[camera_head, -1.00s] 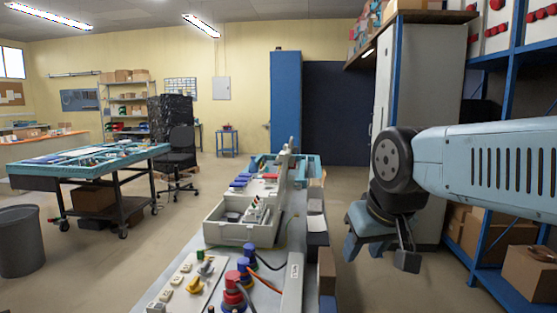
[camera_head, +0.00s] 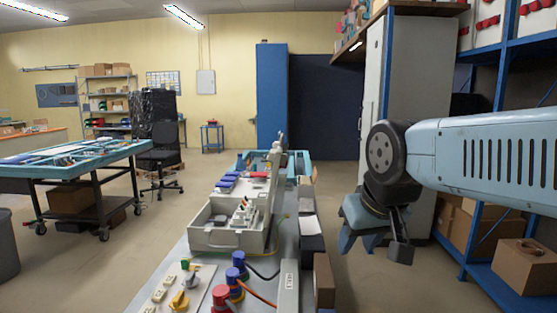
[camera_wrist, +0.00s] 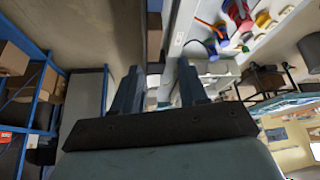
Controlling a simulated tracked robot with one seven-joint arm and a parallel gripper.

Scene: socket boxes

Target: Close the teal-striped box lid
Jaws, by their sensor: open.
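A light-grey open box (camera_head: 211,239) with a handle on its front stands on the long bench and holds small sockets and parts. A pale upright panel (camera_head: 276,171), seen nearly edge-on, rises at its right rear and looks like a raised lid. I cannot make out a teal stripe on either. My gripper (camera_head: 372,243) is open and empty, pointing down to the right of the bench, apart from the box. In the wrist view my gripper (camera_wrist: 158,84) shows both fingers apart with nothing between them.
Colored plugs (camera_head: 238,270) and a switch panel (camera_head: 180,293) lie on the near bench. A teal tray (camera_head: 246,158) sits behind the box. Blue shelving (camera_head: 484,226) and a tall grey cabinet (camera_head: 406,80) stand right. The floor (camera_head: 345,195) between bench and cabinet is clear.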

